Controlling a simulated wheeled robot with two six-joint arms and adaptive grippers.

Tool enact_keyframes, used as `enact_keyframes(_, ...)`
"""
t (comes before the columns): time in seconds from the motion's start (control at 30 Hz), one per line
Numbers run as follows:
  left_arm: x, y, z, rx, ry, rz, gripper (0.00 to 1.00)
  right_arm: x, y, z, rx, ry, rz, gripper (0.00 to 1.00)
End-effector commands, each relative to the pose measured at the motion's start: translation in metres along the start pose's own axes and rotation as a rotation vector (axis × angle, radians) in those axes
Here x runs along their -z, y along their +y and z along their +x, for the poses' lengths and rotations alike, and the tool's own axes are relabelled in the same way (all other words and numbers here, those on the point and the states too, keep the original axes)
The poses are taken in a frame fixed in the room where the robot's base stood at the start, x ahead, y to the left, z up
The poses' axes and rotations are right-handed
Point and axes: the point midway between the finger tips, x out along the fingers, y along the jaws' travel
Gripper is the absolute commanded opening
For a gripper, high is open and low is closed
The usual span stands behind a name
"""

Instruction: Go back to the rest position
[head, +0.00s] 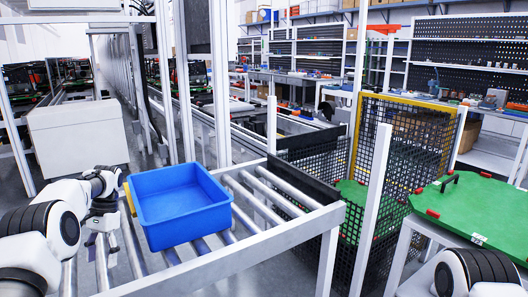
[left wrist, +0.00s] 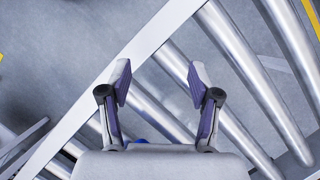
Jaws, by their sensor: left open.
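My left gripper (head: 98,244) points down over the roller conveyor, just left of the blue bin (head: 188,226). In the left wrist view the left gripper (left wrist: 158,77) has its two fingers spread wide, with nothing between them but rollers and floor below. The blue bin looks empty and sits upright on the rollers. In the head view the gripper appears apart from the bin. Part of my right arm shows at the bottom right; its gripper is outside the picture.
The roller conveyor (head: 262,240) has a metal side frame. A black mesh fence (head: 404,140) and a white post stand right of it. A green-topped table (head: 478,212) is at the right. A white box-like cabinet (head: 75,140) stands at the left.

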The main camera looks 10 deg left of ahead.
Motion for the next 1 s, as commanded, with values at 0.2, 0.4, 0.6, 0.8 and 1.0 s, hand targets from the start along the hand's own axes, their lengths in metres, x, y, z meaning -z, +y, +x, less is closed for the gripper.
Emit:
enact_keyframes(0.2,-0.003,0.036,0.011,0.006,-0.107,0.066,0.62,0.001,0.0,-0.025,0.0,0.003,-0.001,0.31)
enact_keyframes(0.4,-0.014,0.077,0.052,-0.019,-0.228,0.143,0.62,0.001,0.0,-0.038,0.0,0.002,-0.001,0.31)
enact_keyframes(0.6,-0.031,0.127,0.117,-0.039,-0.295,0.221,0.62,0.001,0.0,-0.053,0.0,0.001,0.0,0.31)
enact_keyframes(0.8,-0.09,0.201,0.216,-0.068,-0.303,0.267,0.62,0.001,-0.001,-0.074,0.0,0.002,0.0,0.31)
enact_keyframes(1.0,-0.213,0.277,0.304,-0.087,-0.168,0.173,0.62,0.001,-0.001,-0.091,0.0,0.002,0.0,0.31)
